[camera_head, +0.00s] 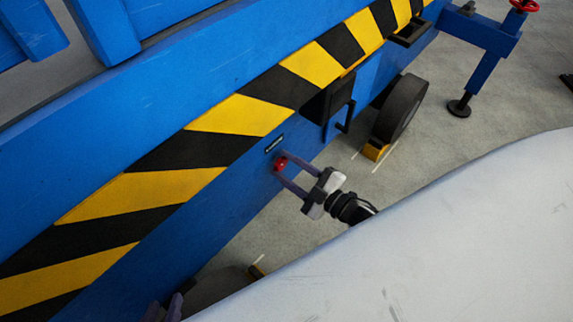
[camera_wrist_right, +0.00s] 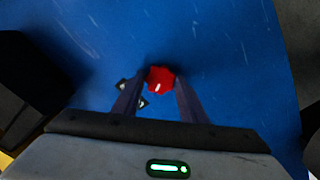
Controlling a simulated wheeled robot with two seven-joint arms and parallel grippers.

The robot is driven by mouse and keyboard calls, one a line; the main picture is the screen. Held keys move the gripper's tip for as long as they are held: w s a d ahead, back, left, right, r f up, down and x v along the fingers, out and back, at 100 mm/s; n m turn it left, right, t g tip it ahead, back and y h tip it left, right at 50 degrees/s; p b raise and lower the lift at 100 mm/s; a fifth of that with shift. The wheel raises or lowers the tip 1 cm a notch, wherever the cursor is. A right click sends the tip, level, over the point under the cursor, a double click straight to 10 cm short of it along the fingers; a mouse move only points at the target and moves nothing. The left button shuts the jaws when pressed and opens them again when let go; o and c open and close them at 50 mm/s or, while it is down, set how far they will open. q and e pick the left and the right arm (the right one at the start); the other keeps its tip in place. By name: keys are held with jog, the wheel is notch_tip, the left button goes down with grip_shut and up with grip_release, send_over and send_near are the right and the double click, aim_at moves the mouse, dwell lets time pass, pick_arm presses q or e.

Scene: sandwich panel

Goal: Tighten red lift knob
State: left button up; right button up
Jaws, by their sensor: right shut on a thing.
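The red lift knob (camera_head: 281,164) sits on the blue side panel, below the striped band, beside a small dark label (camera_head: 274,144). In the right wrist view the knob (camera_wrist_right: 159,79) is a lobed red disc with a white mark on its face. My right gripper (camera_head: 281,170) is shut on the knob, one finger on each side; its fingers (camera_wrist_right: 160,84) also show in the wrist view. My left gripper (camera_head: 164,306) shows only in part at the bottom edge, its two fingers apart, with nothing visible between them.
The blue lift body (camera_head: 200,215) carries a yellow and black striped band (camera_head: 150,190). A black wheel (camera_head: 402,107) with a yellow chock (camera_head: 375,150) stands to the right. An outrigger leg (camera_head: 485,70) with a red handwheel (camera_head: 524,5) is farther off. Grey floor (camera_head: 500,120) lies open there.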

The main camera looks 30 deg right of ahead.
jog(key=m, duration=0.2)
jog(key=shift+m, duration=0.4)
pick_arm(q)
jog(key=shift+a+r+p, duration=0.1)
jog(key=shift+p, duration=0.25)
pick_arm(e)
jog(key=shift+m, duration=1.8)
jog(key=o, duration=1)
jog(key=shift+o, duration=0.2)
pick_arm(q)
jog(key=shift+a+r+p, duration=0.1)
jog(key=shift+r+p, duration=0.15)
jog(key=shift+p, duration=0.55)
pick_arm(e)
jog(key=v, duration=1)
jog(key=shift+d, duration=0.15)
